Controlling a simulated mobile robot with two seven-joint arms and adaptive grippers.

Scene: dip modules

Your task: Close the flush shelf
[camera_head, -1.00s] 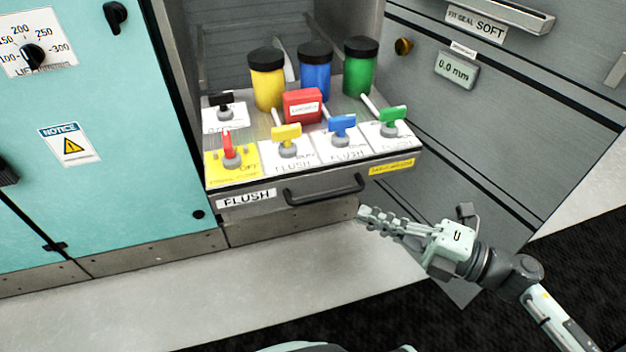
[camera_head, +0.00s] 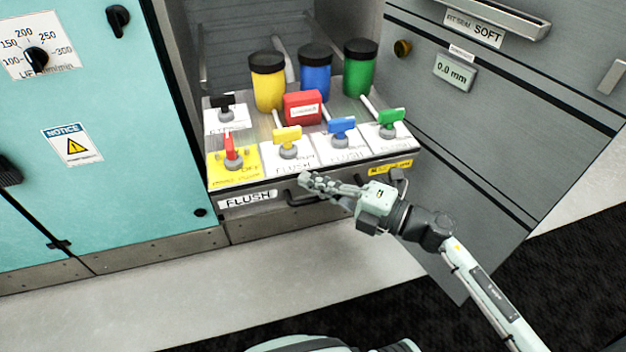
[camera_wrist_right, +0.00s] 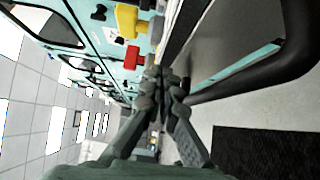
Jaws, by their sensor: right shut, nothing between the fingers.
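The flush shelf (camera_head: 224,203) is pulled out of the cabinet and carries a FLUSH label on its front. Its dark bar handle (camera_head: 291,197) is on the front face and partly hidden behind my right gripper. In the right wrist view the handle (camera_wrist_right: 262,79) runs close along the right side. My right gripper (camera_head: 308,181) is shut and empty, in front of the shelf at the handle. I cannot tell whether the fingers touch the handle. My left gripper does not show.
On the shelf stand yellow (camera_head: 268,88), blue (camera_head: 315,78) and green (camera_head: 359,75) canisters, a red box (camera_head: 302,107) and several valve handles, including a red one (camera_head: 231,148). A teal cabinet (camera_head: 130,160) is at left, a grey panel (camera_head: 470,130) at right. Pale floor (camera_head: 260,285) lies in front.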

